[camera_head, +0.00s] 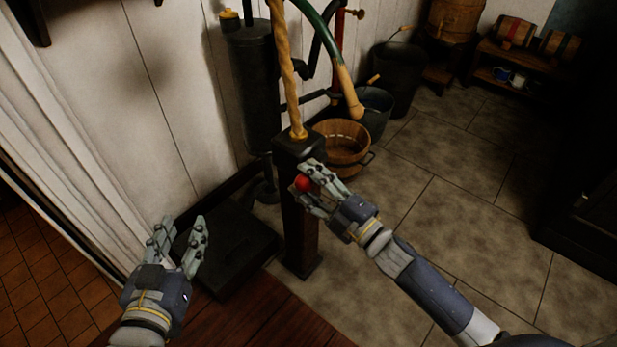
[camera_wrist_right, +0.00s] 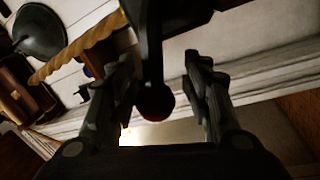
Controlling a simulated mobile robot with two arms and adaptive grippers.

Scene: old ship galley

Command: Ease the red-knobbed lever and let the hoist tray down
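The lever's red knob (camera_head: 302,184) shows at the dark post (camera_head: 301,235), between the fingers of my right gripper (camera_head: 304,178). In the right wrist view the knob (camera_wrist_right: 155,102) sits at the end of a dark lever arm (camera_wrist_right: 152,50), with a visible gap to the finger on each side. My right gripper is open around it. My left gripper (camera_head: 181,230) is open and empty at lower left. A dark, flat square piece (camera_head: 228,258) lies low behind it, left of the post; I cannot tell whether this is the hoist tray.
A thick rope (camera_head: 285,65) runs down to the post top. A dark cylinder (camera_head: 252,85) stands by the wall. A wooden tub (camera_head: 343,145) and buckets (camera_head: 395,75) stand behind the post. The stone floor (camera_head: 450,170) at right is clear.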

